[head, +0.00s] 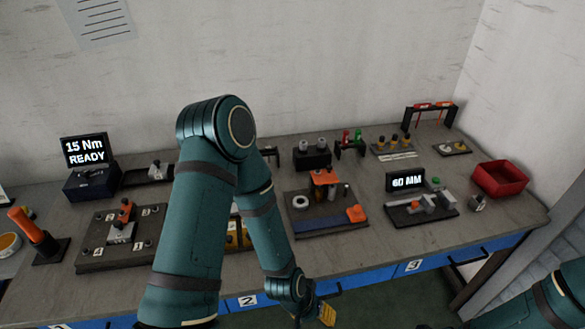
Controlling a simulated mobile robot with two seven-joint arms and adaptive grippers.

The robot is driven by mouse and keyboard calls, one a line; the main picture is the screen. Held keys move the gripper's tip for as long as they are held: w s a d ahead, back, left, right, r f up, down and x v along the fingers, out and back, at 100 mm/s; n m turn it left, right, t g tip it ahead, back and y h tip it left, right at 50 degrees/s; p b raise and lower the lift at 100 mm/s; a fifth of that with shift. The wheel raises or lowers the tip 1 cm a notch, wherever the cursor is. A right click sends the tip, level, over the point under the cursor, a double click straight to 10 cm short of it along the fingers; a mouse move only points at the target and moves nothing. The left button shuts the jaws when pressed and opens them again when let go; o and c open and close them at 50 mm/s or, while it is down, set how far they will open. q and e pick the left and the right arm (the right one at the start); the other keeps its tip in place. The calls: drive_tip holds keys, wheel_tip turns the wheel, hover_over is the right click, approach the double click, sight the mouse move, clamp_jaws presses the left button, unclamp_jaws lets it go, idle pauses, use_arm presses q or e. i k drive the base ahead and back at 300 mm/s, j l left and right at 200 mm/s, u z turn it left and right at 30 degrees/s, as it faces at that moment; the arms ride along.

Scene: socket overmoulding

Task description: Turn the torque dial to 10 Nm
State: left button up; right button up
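A dark torque unit (92,184) stands at the back left of the bench. Its display (86,150) reads "15 Nm READY". The dial cannot be made out at this size. My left arm crosses the middle of the head view and bends down past the bench's front edge. The end of my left gripper (326,315), with a yellow part, shows low at the bottom edge, far from the torque unit; its finger opening cannot be judged. Parts of my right arm show at the lower right, but its gripper is out of view.
A plate with numbered spots (95,262) and an upright orange-handled tool (35,232) stand in front of the torque unit. To the right are a fixture with orange parts (325,222), a "60 MM" display (406,181) and a red bin (499,179). My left arm hides part of the bench.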

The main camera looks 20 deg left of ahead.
sight(86, 173)
drive_tip(key=u, duration=2.25)
drive_tip(key=z, duration=0.4)
drive_tip(key=j+z, duration=0.45)
drive_tip(key=z, duration=0.3)
drive_tip(key=k+j+z, duration=0.1)
drive_tip(key=z, duration=0.25)
drive_tip(key=k+j+z, duration=0.25)
drive_tip(key=j, duration=0.2)
drive_tip(key=k+j+z, duration=0.25)
drive_tip(key=k+j, duration=0.05)
drive_tip(key=j, duration=0.1)
